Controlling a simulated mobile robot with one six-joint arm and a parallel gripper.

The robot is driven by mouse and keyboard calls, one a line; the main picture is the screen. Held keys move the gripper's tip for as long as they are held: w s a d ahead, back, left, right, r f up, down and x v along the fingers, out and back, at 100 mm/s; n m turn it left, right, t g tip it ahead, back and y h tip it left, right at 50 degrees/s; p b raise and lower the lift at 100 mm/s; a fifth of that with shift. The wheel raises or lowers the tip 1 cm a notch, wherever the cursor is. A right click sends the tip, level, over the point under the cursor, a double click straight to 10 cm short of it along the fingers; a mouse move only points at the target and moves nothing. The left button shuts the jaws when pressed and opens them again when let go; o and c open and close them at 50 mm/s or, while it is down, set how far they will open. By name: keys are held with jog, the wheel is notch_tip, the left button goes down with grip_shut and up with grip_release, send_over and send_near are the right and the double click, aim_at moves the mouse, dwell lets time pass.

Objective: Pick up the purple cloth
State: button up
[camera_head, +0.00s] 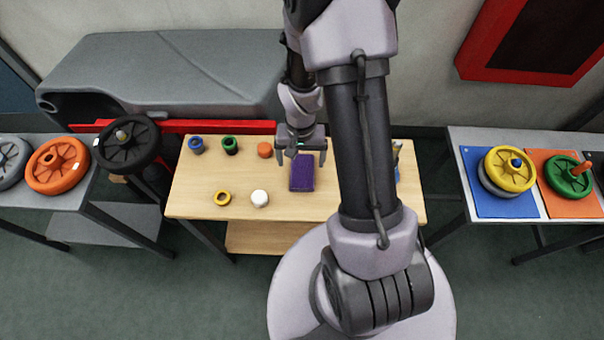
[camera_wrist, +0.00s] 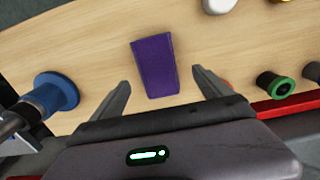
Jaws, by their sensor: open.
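The purple cloth (camera_head: 302,174) is a flat, folded rectangle lying on the wooden table (camera_head: 330,207), right of the table's middle. In the wrist view the purple cloth (camera_wrist: 154,66) lies ahead of and between the two fingers. My gripper (camera_head: 303,158) is open at the far end of the cloth, with the fingers apart; in the wrist view my gripper (camera_wrist: 163,88) shows nothing held. I cannot tell its exact height above the table. The cloth is mostly unobstructed.
Left of the cloth stand a blue ring (camera_head: 196,145), a green ring (camera_head: 231,145), an orange piece (camera_head: 265,149), a yellow ring (camera_head: 222,198) and a white piece (camera_head: 260,198). A blue-ended object (camera_wrist: 53,93) is on the cloth's other side. Side tables hold wheels.

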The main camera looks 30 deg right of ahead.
aim_at(302, 170)
jog(key=f, duration=0.1)
jog(key=f+b, duration=0.1)
jog(key=f, duration=0.2)
jog(key=shift+s+b, duration=0.35)
jog(key=shift+b, duration=0.05)
jog(key=shift+w+f, duration=0.1)
jog(key=shift+f, duration=0.1)
jog(key=shift+r, duration=0.15)
jog(key=shift+c, duration=0.7)
jog(key=c, duration=1.3)
jog(key=shift+r+p, duration=0.45)
jog(key=shift+r, duration=0.1)
notch_tip(302, 170, up, 3)
jog(key=shift+f+p, duration=0.2)
jog(key=shift+p, duration=0.55)
jog(key=s+a+p, duration=0.1)
jog(key=s+a, duration=0.3)
jog(key=a, duration=0.3)
jog(key=s+a+r+p, duration=0.1)
jog(key=s+a, duration=0.3)
jog(key=a, duration=0.2)
jog(key=shift+s+a+r, duration=0.15)
jog(key=shift+a, duration=0.2)
